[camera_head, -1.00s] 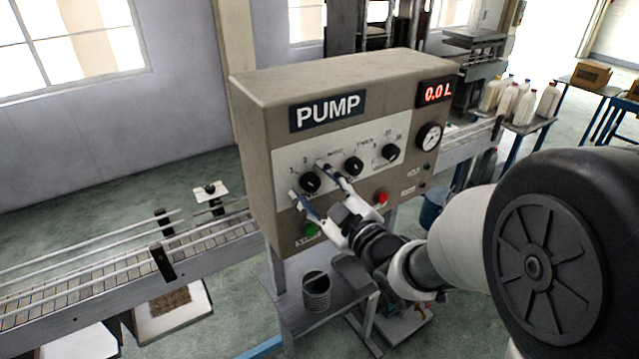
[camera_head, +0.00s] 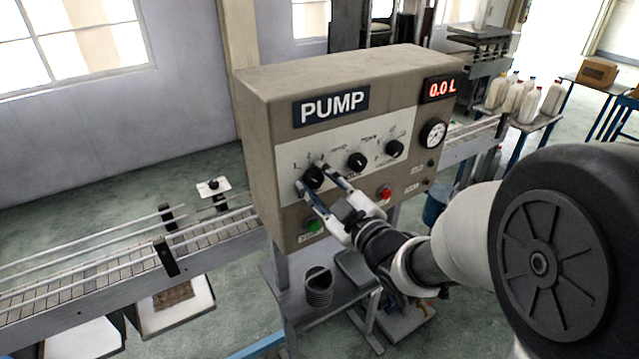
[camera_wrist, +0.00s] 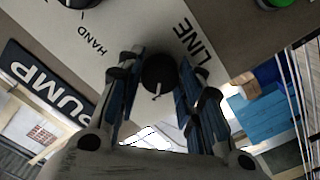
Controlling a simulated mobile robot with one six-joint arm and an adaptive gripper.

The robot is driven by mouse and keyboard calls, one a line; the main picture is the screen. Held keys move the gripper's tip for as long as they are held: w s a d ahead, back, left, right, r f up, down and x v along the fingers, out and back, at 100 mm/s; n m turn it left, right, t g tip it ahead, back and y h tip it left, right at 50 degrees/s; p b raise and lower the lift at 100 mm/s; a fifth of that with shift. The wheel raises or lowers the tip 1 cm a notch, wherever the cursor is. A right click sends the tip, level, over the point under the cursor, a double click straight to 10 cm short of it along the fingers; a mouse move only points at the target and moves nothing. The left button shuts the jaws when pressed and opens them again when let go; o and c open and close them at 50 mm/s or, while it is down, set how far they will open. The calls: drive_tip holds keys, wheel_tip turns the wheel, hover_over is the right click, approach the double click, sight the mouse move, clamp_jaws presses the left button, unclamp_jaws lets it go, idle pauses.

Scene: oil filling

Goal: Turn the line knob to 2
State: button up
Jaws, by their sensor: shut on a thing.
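The pump panel (camera_head: 345,125) is a grey-brown box with the label PUMP. The line knob (camera_head: 313,176) is the leftmost of three black knobs in the head view. In the wrist view the line knob (camera_wrist: 159,68) is round and black beside the word LINE, with a light pointer mark toward the picture's bottom. My gripper (camera_head: 314,179) has its two fingers on either side of this knob and is shut on it. The wrist view also shows my gripper (camera_wrist: 160,82) with a finger left and right of the knob. The numbers round the knob are too small or hidden to read surely.
The middle knob (camera_head: 357,161) and right knob (camera_head: 394,149) sit close by. Below are a green button (camera_head: 314,226) and a red button (camera_head: 385,193). The display (camera_head: 440,89) reads 0.0 L. A conveyor (camera_head: 130,265) runs at left.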

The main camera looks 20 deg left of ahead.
drive_tip(key=m+b, duration=0.2)
drive_tip(key=m, duration=0.1)
drive_tip(key=shift+f+m, duration=0.1)
drive_tip(key=shift+m, duration=0.2)
drive_tip(key=m+b, duration=0.1)
drive_tip(key=m, duration=0.4)
idle(0.6)
drive_tip(key=o, duration=1.1)
drive_tip(key=shift+c, duration=0.2)
drive_tip(key=shift+s, duration=0.1)
